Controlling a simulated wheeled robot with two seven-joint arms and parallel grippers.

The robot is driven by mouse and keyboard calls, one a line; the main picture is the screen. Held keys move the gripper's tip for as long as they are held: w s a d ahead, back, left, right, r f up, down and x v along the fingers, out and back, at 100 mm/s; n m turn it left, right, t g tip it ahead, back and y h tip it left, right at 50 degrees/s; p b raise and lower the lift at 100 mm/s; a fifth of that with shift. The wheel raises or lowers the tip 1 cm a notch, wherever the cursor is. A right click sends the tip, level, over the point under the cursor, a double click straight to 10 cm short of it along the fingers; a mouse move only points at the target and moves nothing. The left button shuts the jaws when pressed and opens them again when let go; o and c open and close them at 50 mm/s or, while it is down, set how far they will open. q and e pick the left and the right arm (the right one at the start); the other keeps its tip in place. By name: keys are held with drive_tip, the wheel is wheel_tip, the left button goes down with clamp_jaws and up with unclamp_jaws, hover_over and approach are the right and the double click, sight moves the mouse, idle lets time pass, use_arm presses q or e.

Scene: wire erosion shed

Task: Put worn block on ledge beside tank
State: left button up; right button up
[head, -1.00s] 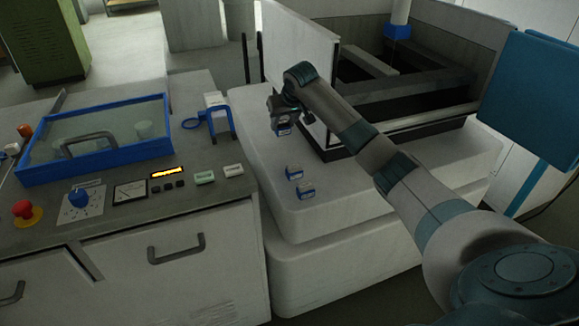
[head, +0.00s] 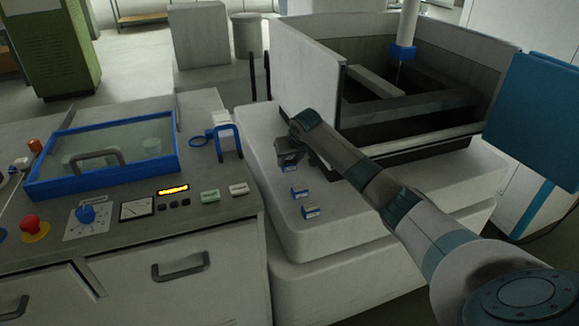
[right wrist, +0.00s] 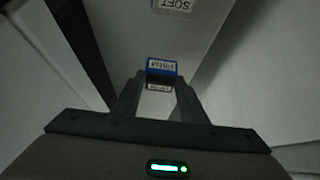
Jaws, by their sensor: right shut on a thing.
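My right gripper (head: 289,155) is shut on a small dark block with blue edges and a pale label. In the right wrist view this block (right wrist: 162,67) sits between the two fingertips; its label is too small to read surely, so I cannot tell whether it is the worn one. The gripper is low over the pale ledge (head: 345,225), beside the tank (head: 307,73); whether the block touches the ledge is unclear. My left gripper is out of view.
A control bench (head: 215,208) with a blue-framed lid (head: 104,185) stands at left. A blue bracket (head: 228,140) is at its right edge. A blue panel (head: 537,118) stands at right. The ledge front is clear. A "SOFT" label (right wrist: 173,5) shows in the wrist view.

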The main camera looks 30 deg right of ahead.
sight(290, 165)
wheel_tip(290, 165, down, 3)
drive_tip(key=shift+r, duration=0.1)
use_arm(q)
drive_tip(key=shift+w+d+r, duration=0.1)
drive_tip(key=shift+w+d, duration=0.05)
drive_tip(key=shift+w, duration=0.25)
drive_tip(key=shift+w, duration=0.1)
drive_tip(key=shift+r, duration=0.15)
